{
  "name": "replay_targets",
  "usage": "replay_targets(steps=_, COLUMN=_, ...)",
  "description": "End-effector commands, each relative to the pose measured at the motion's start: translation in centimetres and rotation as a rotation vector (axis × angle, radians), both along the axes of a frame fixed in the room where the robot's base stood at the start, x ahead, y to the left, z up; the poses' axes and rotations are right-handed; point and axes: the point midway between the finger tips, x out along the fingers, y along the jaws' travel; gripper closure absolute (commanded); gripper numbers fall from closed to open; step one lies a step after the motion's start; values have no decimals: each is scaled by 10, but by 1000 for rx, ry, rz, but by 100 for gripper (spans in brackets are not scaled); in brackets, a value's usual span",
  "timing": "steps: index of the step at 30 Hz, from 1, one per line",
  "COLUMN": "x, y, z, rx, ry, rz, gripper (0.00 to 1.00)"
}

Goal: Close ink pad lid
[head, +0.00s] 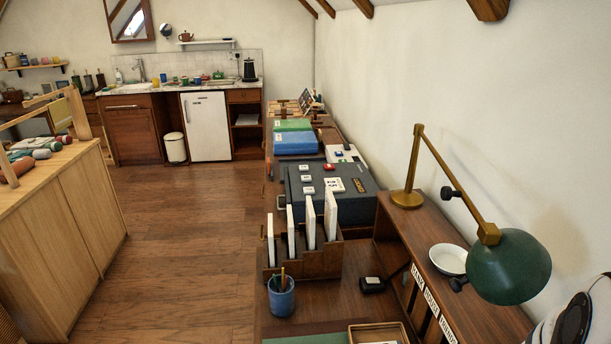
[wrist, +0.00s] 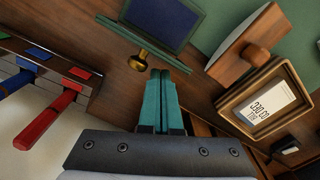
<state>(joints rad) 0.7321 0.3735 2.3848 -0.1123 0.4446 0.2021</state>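The ink pad (wrist: 158,22) shows at the top of the wrist view, a dark blue pad in a dark green case. A narrow green strip (wrist: 112,27) along its near side looks like the lid seen nearly edge-on, standing open. A brass knob (wrist: 139,61) sits by this strip. My gripper (wrist: 160,74) has its two teal fingers together, with nothing visible between them. In the picture the fingertips are just below the strip and right of the knob; the exact gap is unclear. The head view shows neither the ink pad nor the gripper.
A wooden-handled blotter (wrist: 240,52) and a wooden tray with a card (wrist: 270,106) lie right of the ink pad. A rack with red and blue handles (wrist: 55,75) is at left. The head view shows a green lamp (head: 507,266) and a blue pen cup (head: 281,297).

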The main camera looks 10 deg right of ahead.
Motion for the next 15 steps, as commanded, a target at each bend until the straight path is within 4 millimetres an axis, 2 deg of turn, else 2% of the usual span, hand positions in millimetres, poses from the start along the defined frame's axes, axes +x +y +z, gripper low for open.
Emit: replay_targets(steps=15, x=-1, y=24, z=0, rx=-1, ry=-1, rz=1, gripper=100)
